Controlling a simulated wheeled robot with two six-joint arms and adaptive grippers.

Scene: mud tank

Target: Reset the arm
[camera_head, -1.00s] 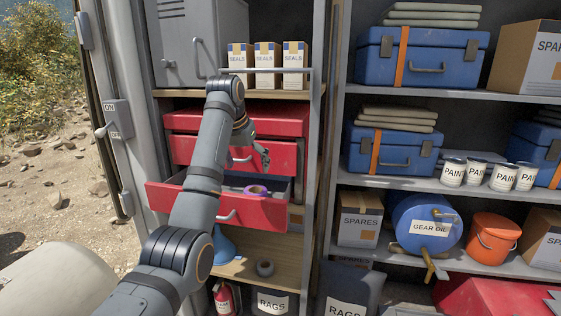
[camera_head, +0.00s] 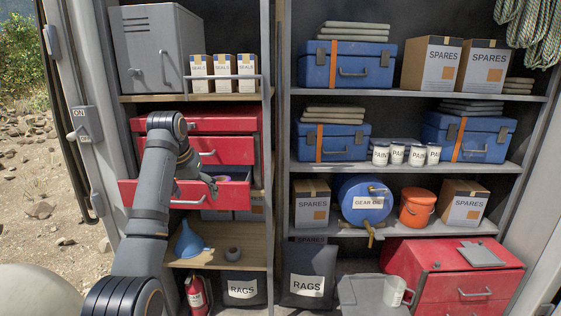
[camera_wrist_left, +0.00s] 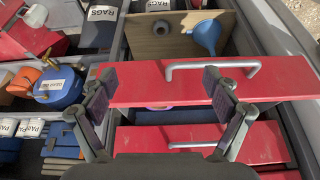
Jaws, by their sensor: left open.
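My left gripper (camera_head: 209,186) is open and empty, near the open red drawer (camera_head: 168,194) in the left shelf unit. In the left wrist view, its spread fingers (camera_wrist_left: 160,88) show in front of the drawer front (camera_wrist_left: 150,88) and its grey handle (camera_wrist_left: 212,66). Whether they touch the drawer front I cannot tell. A purple ring (camera_wrist_left: 158,108) lies inside the drawer, mostly hidden. My left arm reaches up across the left part of the head view and covers part of the drawers. My right gripper is not in view.
A blue funnel (camera_head: 188,242) and a grey roll (camera_head: 232,254) rest on the wooden shelf below. Metal shelves on the right hold blue cases (camera_head: 345,64), boxes, paint cans and a gear oil drum (camera_head: 363,199). A red chest (camera_head: 460,272) stands lower right.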

